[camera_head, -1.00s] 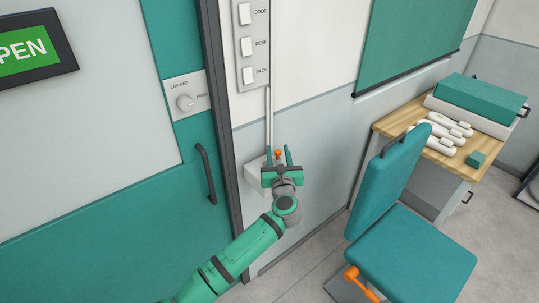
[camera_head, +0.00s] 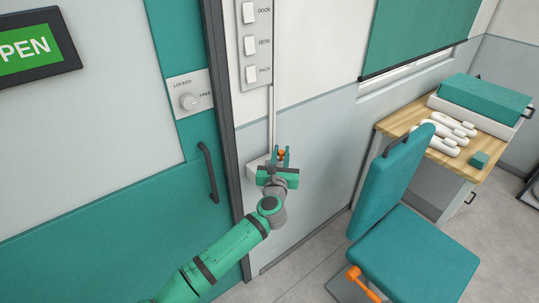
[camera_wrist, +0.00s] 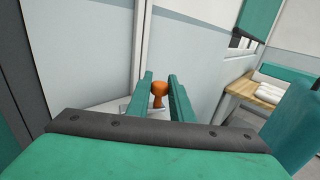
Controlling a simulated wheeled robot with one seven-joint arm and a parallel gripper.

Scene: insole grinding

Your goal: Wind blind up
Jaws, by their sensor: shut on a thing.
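The teal blind (camera_head: 415,35) hangs at the upper right in the head view, with a dark bar along its lower edge. A pale strip of window shows below the bar. The blind also shows in the wrist view (camera_wrist: 258,18). An orange crank knob (camera_wrist: 158,93) stands above a white box (camera_head: 256,163) low on the wall beside the door frame. My gripper (camera_head: 281,153) has its green fingers on both sides of the knob and is shut on it. The crank under the knob is mostly hidden.
A door with a dark handle (camera_head: 208,172) is left of my arm. A switch panel (camera_head: 256,42) is above the box. A teal chair (camera_head: 410,250) stands to the right, before a wooden desk (camera_head: 395,122). Bare wall lies between the box and chair.

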